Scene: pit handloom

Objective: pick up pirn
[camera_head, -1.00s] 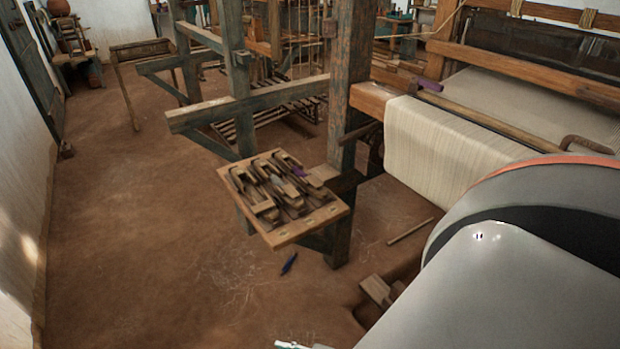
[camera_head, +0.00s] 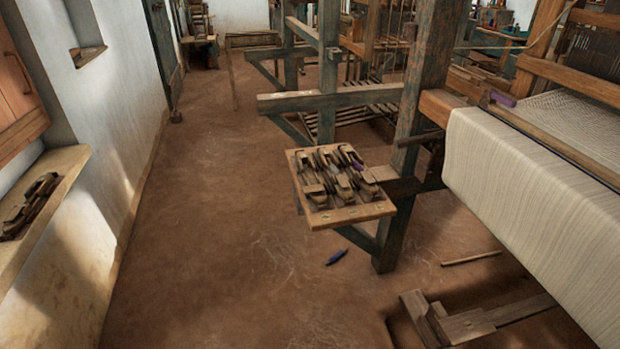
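A small dark blue spindle-shaped piece (camera_head: 336,257), which looks like the pirn, lies on the earthen floor. It is below and in front of a small wooden tray-like shelf (camera_head: 352,213) fixed to a loom post. Several wooden shuttles (camera_head: 340,184) lie on that shelf, with a small purple piece (camera_head: 357,166) among them. Neither of my grippers shows in the head view.
The loom post (camera_head: 418,100) and cream cloth (camera_head: 535,200) stand on the right. A thin stick (camera_head: 470,258) and wooden treadle-like pieces (camera_head: 465,325) lie low at the right by a pit. A wall ledge (camera_head: 45,205) juts at left. The middle floor (camera_head: 215,240) is clear.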

